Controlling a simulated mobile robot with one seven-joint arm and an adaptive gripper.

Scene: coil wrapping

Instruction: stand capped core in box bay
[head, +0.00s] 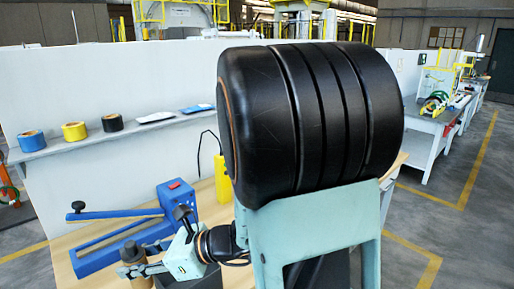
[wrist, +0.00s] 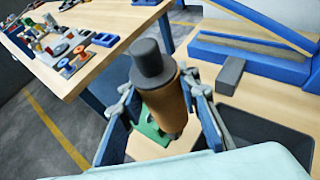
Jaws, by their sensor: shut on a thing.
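The capped core is a brown cylinder (wrist: 167,105) with a dark grey cap (wrist: 151,62) on its upper end. It stands roughly upright between the fingers of my gripper (wrist: 165,108), tilted in the wrist view. My gripper is shut on it. In the head view the core (head: 135,270) shows at the lower left, at the fingertips of my gripper (head: 138,268). A dark box (wrist: 268,138) lies to the right of the core in the wrist view, partly cut off by my arm. In the head view the dark box (head: 195,281) is partly hidden behind my gripper; its bays cannot be made out.
A blue lever tool (head: 118,240) lies on the wooden table behind the core. A yellow object (head: 222,178) stands by the white panel. A shelf holds blue, yellow and black rolls (head: 74,131). A green item (wrist: 152,132) shows below the core. Another table (wrist: 88,50) holds small parts.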

